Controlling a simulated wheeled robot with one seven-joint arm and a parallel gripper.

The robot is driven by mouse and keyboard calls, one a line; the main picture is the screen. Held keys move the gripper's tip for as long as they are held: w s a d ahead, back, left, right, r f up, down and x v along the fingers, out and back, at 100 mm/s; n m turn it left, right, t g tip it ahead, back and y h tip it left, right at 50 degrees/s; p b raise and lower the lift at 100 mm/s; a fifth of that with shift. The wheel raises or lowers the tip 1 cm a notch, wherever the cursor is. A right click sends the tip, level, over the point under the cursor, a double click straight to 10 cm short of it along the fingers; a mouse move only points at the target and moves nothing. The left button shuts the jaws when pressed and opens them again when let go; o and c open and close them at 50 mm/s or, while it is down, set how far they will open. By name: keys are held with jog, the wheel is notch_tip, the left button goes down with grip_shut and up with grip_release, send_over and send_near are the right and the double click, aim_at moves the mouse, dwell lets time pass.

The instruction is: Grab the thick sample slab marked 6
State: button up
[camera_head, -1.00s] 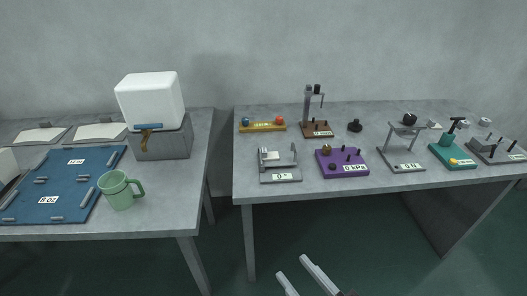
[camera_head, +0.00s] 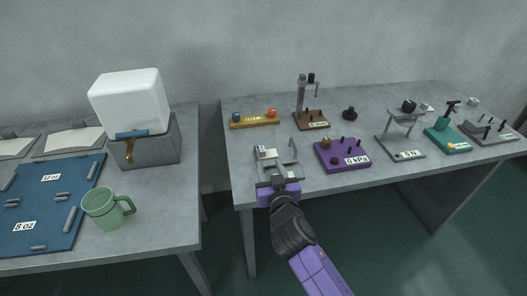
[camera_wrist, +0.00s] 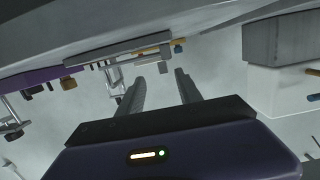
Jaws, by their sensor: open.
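I cannot make out a slab marked 6 in either view. In the head view, my gripper (camera_head: 276,172) reaches over the front edge of the right table, in front of a small grey fixture (camera_head: 268,154) and partly covering it. How far apart they are is unclear. In the wrist view, the two grey fingers of my gripper (camera_wrist: 160,76) are spread with nothing between them.
The right table (camera_head: 240,170) holds a purple block marked kPa (camera_head: 342,155), a yellow bar (camera_head: 254,121), a brown stand (camera_head: 311,120), a grey stand (camera_head: 400,135) and a teal device (camera_head: 440,138). The left table holds a green mug (camera_head: 104,208), a blue board (camera_head: 45,215) and a white-topped box (camera_head: 130,102).

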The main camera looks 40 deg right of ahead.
aim_at(263, 154)
jog(key=x, duration=0.2)
jog(key=p+x, duration=0.1)
jog(key=x, duration=0.3)
jog(key=shift+w+a+r, duration=0.15)
jog(key=shift+w+r, duration=0.1)
jog(key=shift+r, duration=0.1)
jog(key=shift+w+d+f+p, duration=0.2)
jog(key=shift+w+d+p, duration=0.15)
jog(key=shift+w, duration=0.2)
jog(key=shift+c, duration=0.2)
grip_shut()
